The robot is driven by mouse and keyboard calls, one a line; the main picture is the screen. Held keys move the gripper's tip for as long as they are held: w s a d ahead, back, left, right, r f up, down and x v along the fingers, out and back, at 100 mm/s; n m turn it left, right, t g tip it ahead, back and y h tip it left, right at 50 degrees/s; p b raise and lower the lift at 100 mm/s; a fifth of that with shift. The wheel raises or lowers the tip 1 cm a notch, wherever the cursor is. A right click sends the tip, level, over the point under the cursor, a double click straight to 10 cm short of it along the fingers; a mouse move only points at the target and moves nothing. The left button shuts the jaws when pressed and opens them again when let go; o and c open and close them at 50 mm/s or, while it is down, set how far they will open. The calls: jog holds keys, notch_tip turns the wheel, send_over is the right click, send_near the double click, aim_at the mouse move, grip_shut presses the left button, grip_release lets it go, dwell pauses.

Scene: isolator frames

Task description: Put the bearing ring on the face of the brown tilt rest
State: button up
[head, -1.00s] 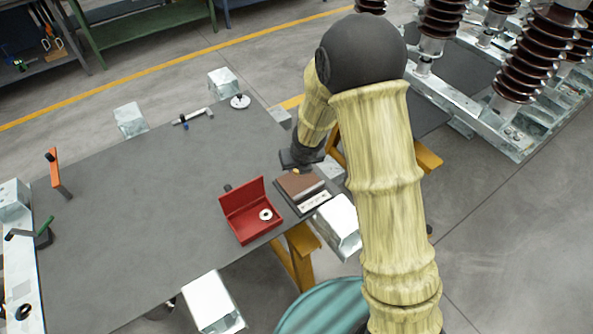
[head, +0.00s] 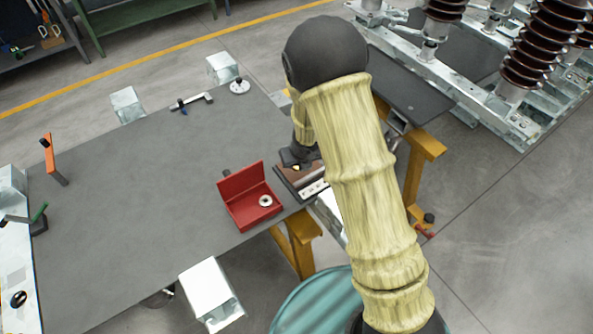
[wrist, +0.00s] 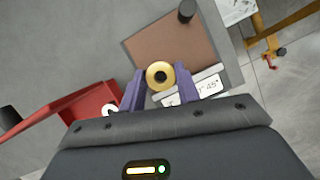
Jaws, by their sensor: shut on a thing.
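The bearing ring (wrist: 152,78) is a brass-coloured ring with a dark centre. My gripper (wrist: 161,74) is shut on it, with a purple finger on each side. The brown tilt rest (wrist: 165,45) shows its flat brown face behind the ring in the wrist view. A dark round peg (wrist: 187,11) stands at its far edge. The ring overlaps the near part of the face; whether it touches cannot be told. In the head view my gripper (head: 297,166) is over the tilt rest (head: 312,174), partly hidden by my arm.
An open red box (head: 250,208) holding a pale ring (head: 265,201) stands just left of the rest. A white label plate (wrist: 208,86) reading 45° lies along its near side. The grey table (head: 130,190) is largely clear leftward. The table edge is close on the right.

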jog(key=shift+d+r, duration=0.1)
jog(key=shift+s+f, duration=0.1)
jog(key=shift+f, duration=0.15)
jog(key=shift+f+b, duration=0.35)
jog(key=shift+f, duration=1.3)
jog(key=o, duration=1)
jog(key=p+v, duration=0.2)
jog(key=v, duration=1)
